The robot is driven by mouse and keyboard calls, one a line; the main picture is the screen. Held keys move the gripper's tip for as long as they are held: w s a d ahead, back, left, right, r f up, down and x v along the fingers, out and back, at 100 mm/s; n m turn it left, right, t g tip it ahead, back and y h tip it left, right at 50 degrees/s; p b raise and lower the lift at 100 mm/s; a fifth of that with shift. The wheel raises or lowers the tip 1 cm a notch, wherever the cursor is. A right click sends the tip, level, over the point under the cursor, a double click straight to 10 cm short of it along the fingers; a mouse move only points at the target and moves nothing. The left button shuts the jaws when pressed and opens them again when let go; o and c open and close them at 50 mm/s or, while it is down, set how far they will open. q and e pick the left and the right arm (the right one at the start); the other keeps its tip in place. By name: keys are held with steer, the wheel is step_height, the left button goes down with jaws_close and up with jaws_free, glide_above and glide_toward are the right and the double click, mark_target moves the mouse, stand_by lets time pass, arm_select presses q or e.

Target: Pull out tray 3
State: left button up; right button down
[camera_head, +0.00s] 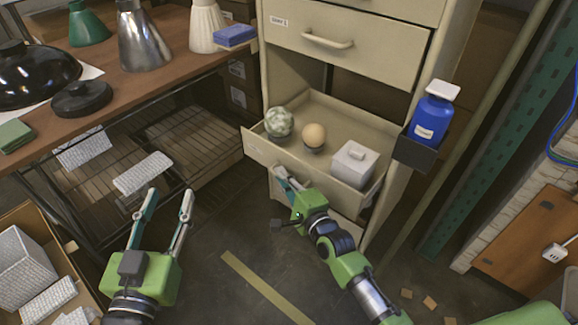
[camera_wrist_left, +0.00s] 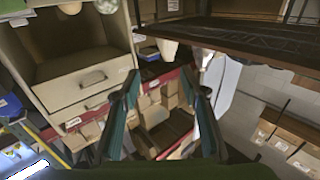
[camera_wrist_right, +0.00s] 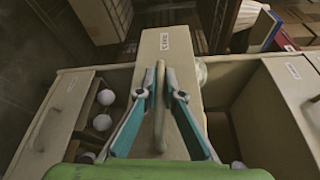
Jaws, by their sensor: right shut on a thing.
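The open tray (camera_head: 258,148) is a beige drawer low in the cabinet, pulled part of the way out. My right gripper (camera_head: 284,180) is at the front of this drawer. In the right wrist view its fingers (camera_wrist_right: 161,88) are closed around the drawer's bar handle (camera_wrist_right: 159,125). The labels are too small to read surely. My left gripper (camera_head: 170,192) is open and empty above the floor, left of the cabinet.
A shut drawer (camera_head: 345,45) sits above the open one. A blue bottle (camera_head: 432,115) stands in a dark holder on the cabinet's right side. A wooden workbench (camera_head: 165,70) with lamp shades is at left. A box of white packages (camera_head: 30,275) is at lower left.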

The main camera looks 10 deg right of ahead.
arm_select(q)
steer(key=s+a+f+g+y+p, duration=0.1)
steer(key=s+a+f+g, duration=0.2)
steer(key=f, duration=0.4)
steer(key=s+a+f+g+y+p, duration=0.1)
steer(key=s+f+g+p, duration=0.1)
steer(key=s+f+g, duration=0.3)
steer(key=s+a+f+g+y+p, duration=0.1)
steer(key=s+f+g, duration=0.2)
steer(key=s, duration=0.2)
steer(key=s+a+f+g+p, duration=0.1)
steer(key=s+a+f+g, duration=0.1)
steer(key=s, duration=0.4)
step_height(320, 180, down, 2)
steer(key=shift+a+f+n+g+y, duration=0.1)
steer(key=shift+a+n+g+y, duration=0.15)
steer(key=shift+n+g+y, duration=0.25)
arm_select(e)
steer(key=s+a, duration=0.8)
steer(key=a, duration=0.2)
steer(key=shift+a+f, duration=0.1)
steer(key=shift+a, duration=0.05)
steer(key=c, duration=2.2)
jaws_free()
steer(key=shift+o, duration=0.2)
steer(key=shift+s, duration=0.1)
